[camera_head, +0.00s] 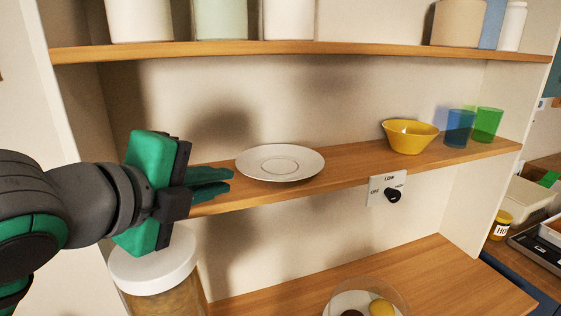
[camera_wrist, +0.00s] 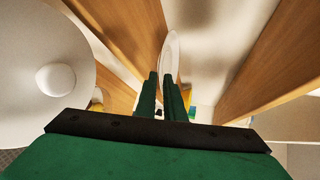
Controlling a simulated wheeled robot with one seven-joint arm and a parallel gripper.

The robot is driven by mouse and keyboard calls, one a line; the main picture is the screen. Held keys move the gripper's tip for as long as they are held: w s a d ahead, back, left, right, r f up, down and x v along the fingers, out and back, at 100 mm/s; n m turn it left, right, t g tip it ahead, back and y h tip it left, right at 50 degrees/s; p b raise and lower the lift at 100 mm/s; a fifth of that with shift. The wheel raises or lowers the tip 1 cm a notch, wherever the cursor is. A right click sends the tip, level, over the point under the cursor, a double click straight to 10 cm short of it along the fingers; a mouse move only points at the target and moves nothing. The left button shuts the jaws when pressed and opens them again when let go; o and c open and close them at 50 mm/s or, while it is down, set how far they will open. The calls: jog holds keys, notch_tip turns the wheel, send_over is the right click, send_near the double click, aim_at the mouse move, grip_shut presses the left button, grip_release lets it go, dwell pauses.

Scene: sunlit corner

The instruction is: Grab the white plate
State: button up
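The white plate (camera_head: 280,162) lies flat on the middle wooden shelf, left of the yellow bowl. My gripper (camera_head: 232,178) is at the shelf's left part, with its green fingers pointing right toward the plate's near left rim. The fingertips look just short of the rim. In the wrist view, the plate (camera_wrist: 172,48) shows nearly edge-on beyond the fingers, more in line with the right finger. My gripper (camera_wrist: 160,76) shows a narrow gap between its fingers, and nothing is held in it.
The yellow bowl (camera_head: 409,138), a blue cup (camera_head: 459,128) and a green cup (camera_head: 488,125) stand to the right on the same shelf. A white-lidded jar (camera_head: 153,264) stands below my gripper. The upper shelf (camera_head: 370,49) holds several containers.

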aim_at(246, 175)
jog(key=shift+a+x, duration=0.2)
jog(key=shift+x, duration=4.45)
jog(key=shift+w+a, duration=0.1)
jog(key=shift+a, duration=0.2)
grip_shut()
jog(key=shift+d+r, duration=0.1)
jog(key=shift+d, duration=0.25)
